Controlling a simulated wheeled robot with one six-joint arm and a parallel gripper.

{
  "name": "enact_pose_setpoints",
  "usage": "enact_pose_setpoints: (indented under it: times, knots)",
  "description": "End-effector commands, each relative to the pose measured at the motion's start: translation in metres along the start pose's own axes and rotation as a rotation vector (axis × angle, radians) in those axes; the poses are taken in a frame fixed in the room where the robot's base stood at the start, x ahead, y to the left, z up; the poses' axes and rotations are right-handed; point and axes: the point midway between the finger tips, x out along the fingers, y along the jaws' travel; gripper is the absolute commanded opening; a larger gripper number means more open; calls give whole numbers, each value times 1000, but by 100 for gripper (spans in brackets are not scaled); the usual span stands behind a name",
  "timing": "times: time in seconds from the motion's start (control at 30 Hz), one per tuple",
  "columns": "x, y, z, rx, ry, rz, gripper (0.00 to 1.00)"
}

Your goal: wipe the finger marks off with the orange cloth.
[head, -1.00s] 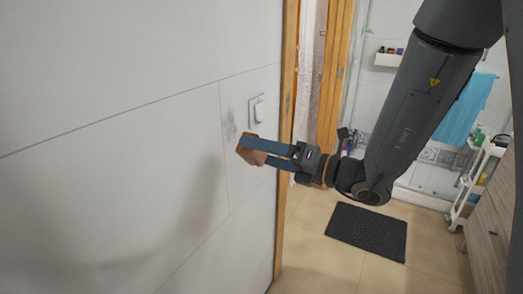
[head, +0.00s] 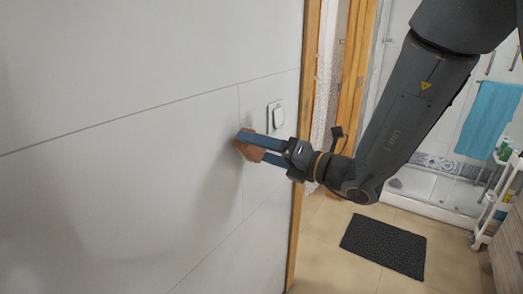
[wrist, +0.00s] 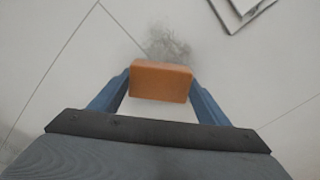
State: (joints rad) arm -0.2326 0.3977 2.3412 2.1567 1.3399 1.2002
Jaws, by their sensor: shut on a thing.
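My gripper (head: 262,148) is shut on the orange cloth (wrist: 160,82), a block-like folded pad held between the two blue fingers. The cloth also shows in the head view (head: 250,153), partly behind the upper finger, close against the pale tiled wall. I cannot tell whether it touches the wall. The finger marks (wrist: 168,42) are a grey smudge on the wall, just beyond the cloth's upper edge in the wrist view. In the head view my gripper and the cloth mostly hide them.
A white light switch (head: 275,116) is on the wall, just right of and above the cloth. A wooden door frame (head: 304,150) edges the wall. Beyond are a dark mat (head: 383,246), a blue towel (head: 487,118) and a white cart (head: 495,210). The wall left of my gripper is clear.

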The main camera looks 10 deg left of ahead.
Motion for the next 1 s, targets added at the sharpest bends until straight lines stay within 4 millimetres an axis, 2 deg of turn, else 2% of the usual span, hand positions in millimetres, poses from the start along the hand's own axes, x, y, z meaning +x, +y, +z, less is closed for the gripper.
enact_pose_setpoints:
  times: [0.53, 1.0]
  knots:
    - [0, 0, 0, 0, 0, 0, 52]
    - [8, 0, 0, -1, 0, 0, 52]
